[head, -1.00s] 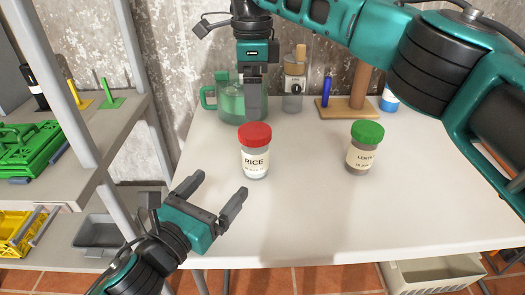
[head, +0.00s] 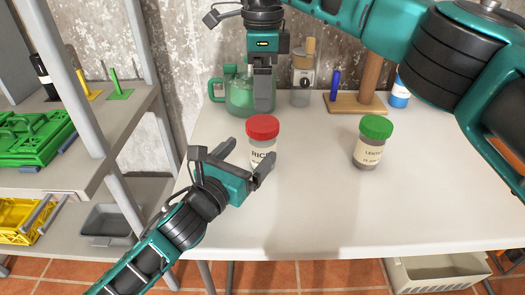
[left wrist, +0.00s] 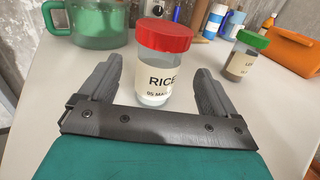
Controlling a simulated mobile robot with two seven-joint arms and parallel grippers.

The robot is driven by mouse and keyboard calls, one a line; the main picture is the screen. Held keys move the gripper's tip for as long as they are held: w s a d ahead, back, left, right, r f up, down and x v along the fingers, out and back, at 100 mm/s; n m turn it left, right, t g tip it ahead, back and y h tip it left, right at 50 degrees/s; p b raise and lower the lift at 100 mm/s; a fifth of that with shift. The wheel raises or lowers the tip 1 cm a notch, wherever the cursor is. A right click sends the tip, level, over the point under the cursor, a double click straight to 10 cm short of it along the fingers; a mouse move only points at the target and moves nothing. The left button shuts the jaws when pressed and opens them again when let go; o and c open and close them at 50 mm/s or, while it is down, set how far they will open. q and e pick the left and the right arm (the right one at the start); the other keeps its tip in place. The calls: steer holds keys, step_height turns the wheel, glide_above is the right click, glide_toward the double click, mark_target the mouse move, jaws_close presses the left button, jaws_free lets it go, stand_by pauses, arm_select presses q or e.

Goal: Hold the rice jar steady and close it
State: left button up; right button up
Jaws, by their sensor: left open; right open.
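The rice jar (head: 263,141) stands upright on the white table, with a red lid (head: 262,127) on its top. In the left wrist view the jar (left wrist: 157,85) is between the fingers, with a visible gap to each. I cannot tell whether the lid is tight. My left gripper (head: 246,161) is open around the near side of the jar and hides its lower part in the head view. My right gripper (head: 263,92) points down behind and above the jar, in front of the green pitcher. It is open, though its fingers overlap in this view.
A lentil jar (head: 371,143) with a green lid stands to the right. A green pitcher (head: 240,97), a glass canister (head: 302,80) and a wooden stand (head: 358,103) are at the back. A shelf rack (head: 115,110) borders the table's left. The table's front middle is clear.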

mark_target(256, 145)
arm_select(q)
steer(key=shift+x, duration=2.25)
steer(key=shift+c, duration=0.5)
jaws_close()
arm_select(e)
steer(key=n, duration=1.8)
steer(key=shift+f, duration=0.1)
